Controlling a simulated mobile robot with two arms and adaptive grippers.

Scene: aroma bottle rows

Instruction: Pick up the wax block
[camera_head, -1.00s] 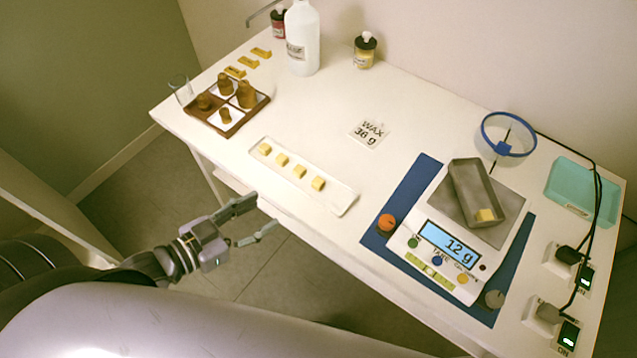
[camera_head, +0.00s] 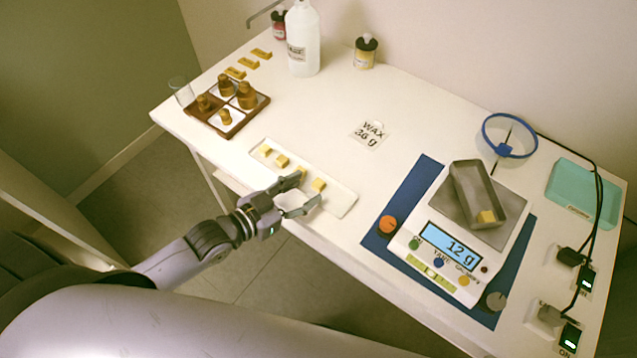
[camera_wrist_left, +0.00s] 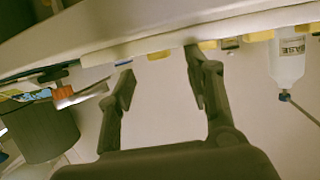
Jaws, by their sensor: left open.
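A row of small yellow wax blocks lies on a long white tray (camera_head: 344,203) near the table's front edge. In the head view the visible blocks include the far left one (camera_head: 265,149), a second (camera_head: 282,161) and the right one (camera_head: 318,184); another is partly hidden by my left finger. My left gripper (camera_head: 307,192) is open and empty at the tray's front edge, close to the two right blocks. In the left wrist view its open fingers (camera_wrist_left: 160,65) point toward the tray's edge, with yellow blocks beyond. Another wax block (camera_head: 486,217) sits in the metal pan (camera_head: 466,190) on the scale.
The scale (camera_head: 447,252) reads 12 g and stands on a blue mat (camera_head: 405,205). A "WAX 36 g" card (camera_head: 370,134) lies behind the tray. A wooden holder (camera_head: 228,131) with brown bottles stands at left.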

